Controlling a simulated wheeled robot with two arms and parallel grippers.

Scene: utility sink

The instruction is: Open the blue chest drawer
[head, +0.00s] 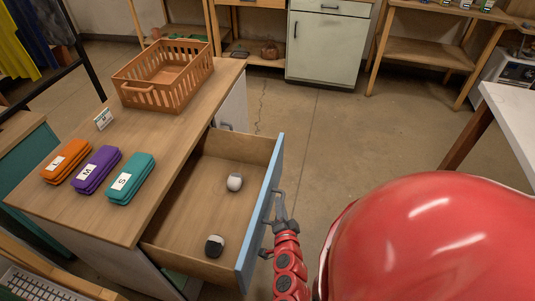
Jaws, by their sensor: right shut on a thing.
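The blue chest drawer (260,215) is pulled well out of the wooden-topped chest (185,130), and its light-wood inside shows. A white and grey round item (234,182) and a black and white one (214,246) lie in it. My right gripper (277,210) is at the outer side of the blue front, shut on the drawer handle (268,222). The handle is partly hidden by the gripper. My left gripper is not in view.
On the chest top are an orange basket (140,96), a small sign (104,119) and orange (66,161), purple (97,170) and teal (130,178) cases. A white table (512,115) stands at right. The floor beyond the drawer is clear.

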